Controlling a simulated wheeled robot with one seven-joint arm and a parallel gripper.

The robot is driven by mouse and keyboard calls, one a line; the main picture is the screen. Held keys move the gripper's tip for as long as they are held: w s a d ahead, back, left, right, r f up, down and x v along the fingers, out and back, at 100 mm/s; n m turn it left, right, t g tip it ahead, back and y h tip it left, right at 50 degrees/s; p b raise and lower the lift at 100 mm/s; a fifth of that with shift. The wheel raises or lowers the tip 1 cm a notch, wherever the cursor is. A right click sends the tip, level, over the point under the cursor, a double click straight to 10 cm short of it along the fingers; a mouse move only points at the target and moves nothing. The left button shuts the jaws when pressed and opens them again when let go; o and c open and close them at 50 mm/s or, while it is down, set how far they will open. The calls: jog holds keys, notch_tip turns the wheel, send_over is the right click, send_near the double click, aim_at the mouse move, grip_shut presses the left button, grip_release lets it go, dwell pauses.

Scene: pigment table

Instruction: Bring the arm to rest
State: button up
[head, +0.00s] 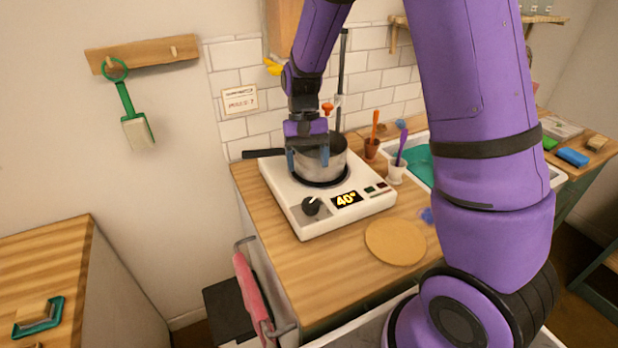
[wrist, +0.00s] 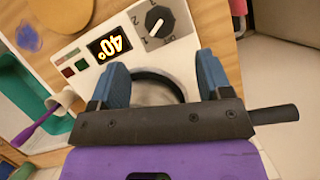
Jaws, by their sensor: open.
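My purple arm reaches over the worktop, and my gripper (head: 308,160) is at the hot plate, pointing down. Its two blue fingers stand apart in the wrist view (wrist: 163,72), with nothing seen held between them. In the head view the gripper overlaps the near left side of a metal pot (head: 338,160); I cannot tell if it touches it. The pot stands on a white hot plate (head: 290,217) whose display reads 40°. The pot's black handle (head: 262,154) points left. In the wrist view the gripper hides most of the pot.
A white cup with a purple tool (head: 397,172) and a brown cup (head: 371,149) stand right of the hot plate. A round tan mat (head: 395,242) lies in front. A pink cloth (head: 250,295) hangs at the counter's front edge. A green-handled scoop (head: 135,125) hangs on the wall.

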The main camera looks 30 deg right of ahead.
jog(key=shift+w+r, duration=0.25)
jog(key=shift+r, duration=0.3)
jog(key=s+d+r+n+t, duration=0.1)
jog(key=s+r+t, duration=0.1)
jog(key=s+r, duration=0.35)
jog(key=s+d+r+t, duration=0.1)
jog(key=s+r+t, duration=0.15)
jog(key=r, duration=0.65)
jog(key=s+r+n+t, duration=0.1)
jog(key=s+r+t, duration=0.1)
jog(key=s, duration=0.5)
jog(key=s+d+r+n+t+h, duration=0.1)
jog(key=s+r+t, duration=0.2)
jog(key=s+r, duration=0.2)
jog(key=s, duration=0.3)
jog(key=shift+d, duration=0.15)
